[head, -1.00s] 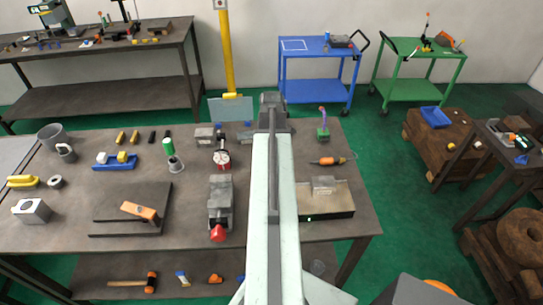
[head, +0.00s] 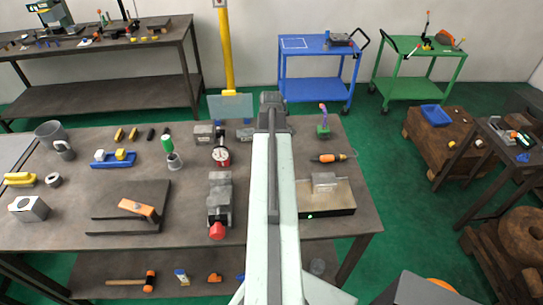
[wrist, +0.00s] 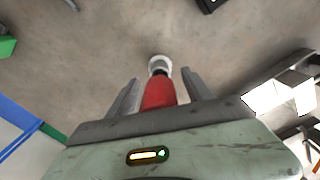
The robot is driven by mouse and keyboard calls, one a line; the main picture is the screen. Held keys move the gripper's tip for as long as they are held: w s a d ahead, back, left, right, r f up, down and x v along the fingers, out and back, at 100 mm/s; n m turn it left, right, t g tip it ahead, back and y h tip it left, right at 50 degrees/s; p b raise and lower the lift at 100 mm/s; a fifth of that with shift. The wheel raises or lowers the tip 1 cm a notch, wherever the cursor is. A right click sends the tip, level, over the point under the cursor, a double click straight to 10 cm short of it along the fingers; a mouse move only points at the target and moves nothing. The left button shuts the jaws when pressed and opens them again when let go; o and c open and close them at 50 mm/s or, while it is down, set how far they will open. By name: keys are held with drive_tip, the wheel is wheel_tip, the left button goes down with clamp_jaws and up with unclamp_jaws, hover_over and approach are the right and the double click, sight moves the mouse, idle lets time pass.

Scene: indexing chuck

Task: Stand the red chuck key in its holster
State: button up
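A red, handle-like piece (wrist: 158,93), which I take to be the red chuck key, shows in the wrist view between the fingers of my gripper (wrist: 160,88). A dark neck and a pale grey ring-shaped part (wrist: 159,64) lie at its far end. A gap shows on its right side and a thinner one on its left, so the fingers look open around it. Its near end is hidden by my gripper's body. In the head view my own arm hides the fingertips and the red piece. I cannot tell which thing is the holster.
A green-handled tool (head: 167,142) stands at a grey cup (head: 175,162).

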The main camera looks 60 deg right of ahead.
wheel_tip(320, 180, up, 8)
drive_tip(key=p, duration=0.8)
drive_tip(key=shift+f, duration=0.1)
